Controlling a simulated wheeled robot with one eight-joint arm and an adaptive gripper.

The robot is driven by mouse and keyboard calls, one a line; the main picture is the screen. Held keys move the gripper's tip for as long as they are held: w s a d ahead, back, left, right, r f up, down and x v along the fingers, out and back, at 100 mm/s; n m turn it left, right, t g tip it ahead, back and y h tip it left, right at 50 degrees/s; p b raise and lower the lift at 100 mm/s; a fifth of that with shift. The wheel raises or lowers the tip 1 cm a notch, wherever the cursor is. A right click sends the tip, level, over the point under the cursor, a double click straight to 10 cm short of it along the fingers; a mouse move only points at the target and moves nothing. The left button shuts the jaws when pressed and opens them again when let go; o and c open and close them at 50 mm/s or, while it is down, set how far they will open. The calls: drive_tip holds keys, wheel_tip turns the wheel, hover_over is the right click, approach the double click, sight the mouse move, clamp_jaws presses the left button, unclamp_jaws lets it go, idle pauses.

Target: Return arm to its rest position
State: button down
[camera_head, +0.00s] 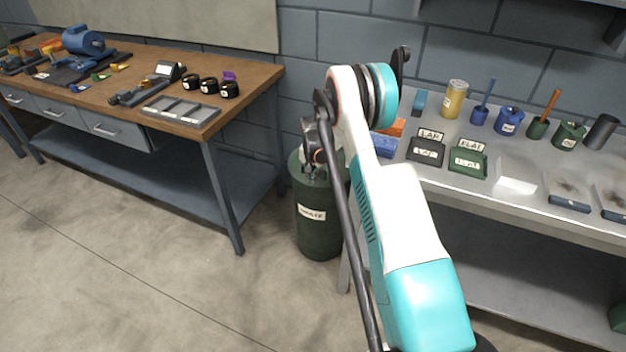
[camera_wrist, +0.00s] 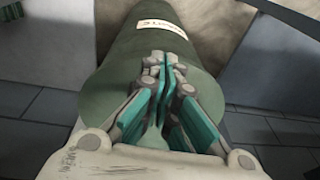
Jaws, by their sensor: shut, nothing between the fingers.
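My arm stretches up the middle of the head view, with white and teal links. My gripper (camera_wrist: 163,68) shows in the wrist view with its teal and grey fingers together and nothing between them. In the head view my gripper is mostly hidden behind the arm, near the top of a dark green labelled bin (camera_head: 318,222). The bin also shows in the wrist view (camera_wrist: 112,62), behind the fingers. I cannot tell whether the fingers touch it.
A wooden workbench (camera_head: 255,76) at left carries a grey compartment tray (camera_head: 181,110), several black pots and a blue machine (camera_head: 84,41). A grey metal bench (camera_head: 520,205) at right holds LAP (camera_head: 426,150) and FLAT (camera_head: 468,160) boxes, brushes and pots. Floor at front left is clear.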

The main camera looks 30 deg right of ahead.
wheel_tip(320, 180, up, 9)
drive_tip(key=s+a+p, duration=0.2)
drive_tip(key=shift+s+a+f+p, duration=0.15)
drive_tip(key=shift+f+p, duration=0.05)
drive_tip(key=shift+p, duration=0.2)
drive_tip(key=s+a+r+n+t, duration=0.15)
drive_tip(key=s+a+r, duration=0.25)
drive_tip(key=r, duration=0.5)
drive_tip(key=s+a+r+n, duration=0.2)
drive_tip(key=s+a+r, duration=0.25)
drive_tip(key=r, duration=0.45)
drive_tip(key=s+a+r+n+t, duration=0.1)
drive_tip(key=s+a+r+n, duration=0.15)
drive_tip(key=s+r, duration=0.45)
drive_tip(key=s+a+r+n+t, duration=0.1)
drive_tip(key=s+a+r, duration=0.1)
drive_tip(key=s, duration=0.5)
drive_tip(key=s+a+r+n+t, duration=0.1)
drive_tip(key=s+a+r+n, duration=0.1)
drive_tip(key=s+a, duration=0.2)
drive_tip(key=s+a+r+n+t, duration=0.1)
drive_tip(key=s+a+r, duration=0.1)
drive_tip(key=s, duration=0.9)
drive_tip(key=shift+a+y, duration=0.4)
drive_tip(key=shift+a, duration=0.3)
drive_tip(key=shift+r, duration=0.1)
